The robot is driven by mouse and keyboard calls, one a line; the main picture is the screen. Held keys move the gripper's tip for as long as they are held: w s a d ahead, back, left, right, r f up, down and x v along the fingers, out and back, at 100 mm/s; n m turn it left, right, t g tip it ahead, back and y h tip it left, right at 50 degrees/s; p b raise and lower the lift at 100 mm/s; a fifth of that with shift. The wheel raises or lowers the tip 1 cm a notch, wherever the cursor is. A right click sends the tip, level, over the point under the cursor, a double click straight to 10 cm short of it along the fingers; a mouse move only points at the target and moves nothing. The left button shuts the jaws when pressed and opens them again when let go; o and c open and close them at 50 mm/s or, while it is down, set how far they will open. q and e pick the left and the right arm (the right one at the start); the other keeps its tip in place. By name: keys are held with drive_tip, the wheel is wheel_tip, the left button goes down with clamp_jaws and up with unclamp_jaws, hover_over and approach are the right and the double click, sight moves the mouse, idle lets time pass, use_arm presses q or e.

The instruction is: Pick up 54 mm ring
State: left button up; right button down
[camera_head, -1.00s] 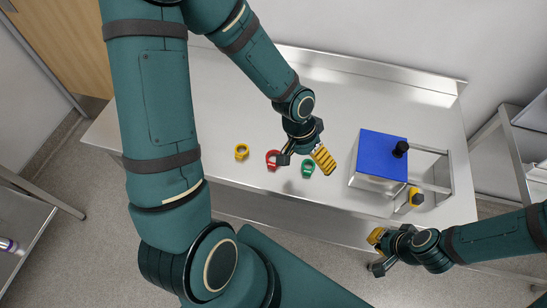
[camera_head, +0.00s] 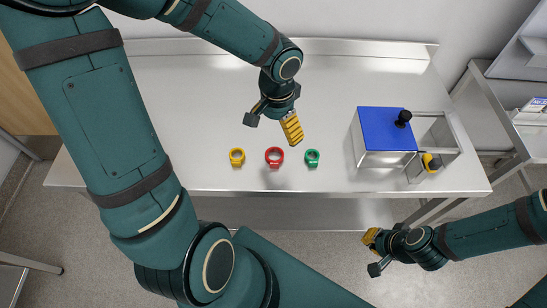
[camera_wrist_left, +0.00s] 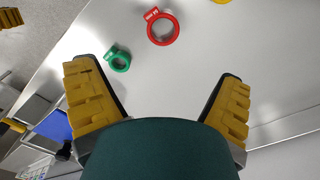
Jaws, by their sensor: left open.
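Three rings lie in a row on the steel table (camera_head: 180,110): a yellow ring (camera_head: 237,157), a red ring (camera_head: 274,156) and a green ring (camera_head: 312,157). Each has a small tab; the size marks are too small to read, so I cannot tell which is 54 mm. In the left wrist view the red ring (camera_wrist_left: 163,28) looks larger than the green ring (camera_wrist_left: 119,60); the yellow one (camera_wrist_left: 222,1) is cut off. My left gripper (camera_head: 271,124) is open and empty, behind the red ring, apart from all rings. My right gripper (camera_head: 373,253) is open and empty in front of the table.
A box with a blue top (camera_head: 385,128) and black knob (camera_head: 403,118) stands right of the rings. Beside it is an open frame with a yellow-and-dark part (camera_head: 431,162). A raised back edge (camera_head: 340,47) borders the table. The table left of the rings is clear.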

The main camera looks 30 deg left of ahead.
use_arm(q)
drive_tip(key=b, duration=0.2)
hover_over(276, 157)
drive_tip(key=f, duration=0.6)
drive_tip(key=shift+s+d+f, duration=0.1)
drive_tip(key=shift+d+f, duration=0.1)
drive_tip(key=shift+f, duration=0.1)
drive_tip(key=f+b, duration=0.2)
drive_tip(key=f, duration=0.4)
drive_tip(key=shift+a+f, duration=0.2)
drive_tip(key=c, duration=1.1)
